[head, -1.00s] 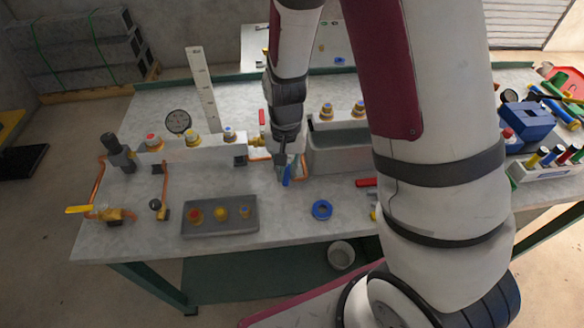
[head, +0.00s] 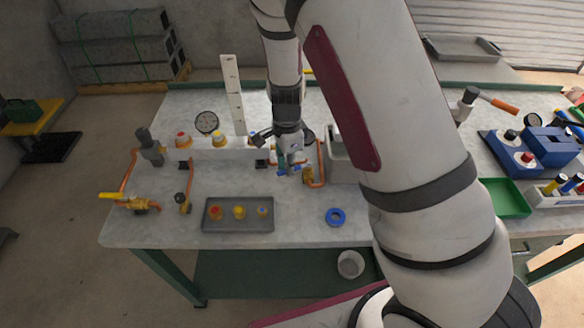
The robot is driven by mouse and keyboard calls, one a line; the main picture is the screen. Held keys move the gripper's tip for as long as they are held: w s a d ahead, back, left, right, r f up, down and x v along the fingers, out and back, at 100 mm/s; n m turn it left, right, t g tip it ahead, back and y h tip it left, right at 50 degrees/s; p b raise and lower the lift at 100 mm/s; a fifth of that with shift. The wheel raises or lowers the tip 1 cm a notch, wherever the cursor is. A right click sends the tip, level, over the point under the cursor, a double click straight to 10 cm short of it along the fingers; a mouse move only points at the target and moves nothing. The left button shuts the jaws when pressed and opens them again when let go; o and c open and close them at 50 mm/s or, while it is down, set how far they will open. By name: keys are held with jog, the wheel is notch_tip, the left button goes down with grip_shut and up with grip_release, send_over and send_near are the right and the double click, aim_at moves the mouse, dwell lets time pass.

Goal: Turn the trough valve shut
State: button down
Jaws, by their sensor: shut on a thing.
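My gripper (head: 289,165) points down at the back middle of the bench, just left of the grey trough (head: 338,165). It is shut on a small blue handle (head: 283,171), which seems to be the trough valve's lever and lies roughly sideways. A copper pipe (head: 319,168) bends down beside the gripper, between it and the trough. The valve body is mostly hidden behind the gripper, and most of the trough is hidden behind my arm.
A white manifold (head: 225,153) with coloured caps stands left of the gripper. A grey tray (head: 238,226) with three capped fittings and a blue ring (head: 335,217) lie in front. A yellow-handled valve (head: 112,195) is at far left. A blue box (head: 550,146) and green tray (head: 505,198) are at right.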

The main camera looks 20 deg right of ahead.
jog(key=shift+w+d+m, duration=0.1)
jog(key=shift+w+m, duration=0.5)
jog(key=shift+m, duration=0.5)
jog(key=shift+w+m, duration=0.6)
jog(key=shift+m, duration=0.5)
jog(key=c, duration=1.6)
grip_release()
notch_tip(320, 180, up, 12)
jog(key=shift+r, duration=0.1)
